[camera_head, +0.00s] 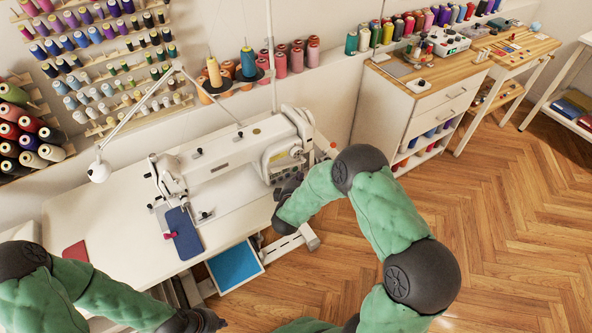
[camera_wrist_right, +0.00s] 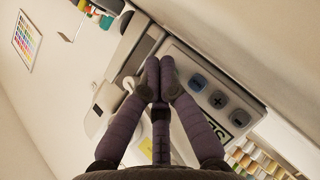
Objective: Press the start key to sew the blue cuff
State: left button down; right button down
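The blue cuff (camera_head: 187,238) lies flat on the sewing table below the needle area of the white sewing machine (camera_head: 235,150). My right gripper (camera_head: 290,187) is at the right end of the machine, beside its control panel. In the right wrist view my right gripper (camera_wrist_right: 158,72) has its fingertips together, with nothing seen between them. They overlap the left part of the grey control panel (camera_wrist_right: 240,98), which shows a blue key (camera_wrist_right: 198,82), a plus key (camera_wrist_right: 218,100) and a minus key (camera_wrist_right: 239,117). Contact cannot be told. My left gripper (camera_head: 200,321) is at the bottom edge, away from the cuff.
A small magenta piece (camera_head: 170,235) lies at the cuff's left edge. A red cloth (camera_head: 76,251) lies on the table's left. A blue-topped tray (camera_head: 235,267) is below the table's front edge. A white cabinet (camera_head: 415,100) stands right of the machine. The wooden floor (camera_head: 500,210) is clear.

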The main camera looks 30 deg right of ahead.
jog(key=shift+w, duration=0.1)
dwell(0.5)
jog(key=shift+w, duration=0.35)
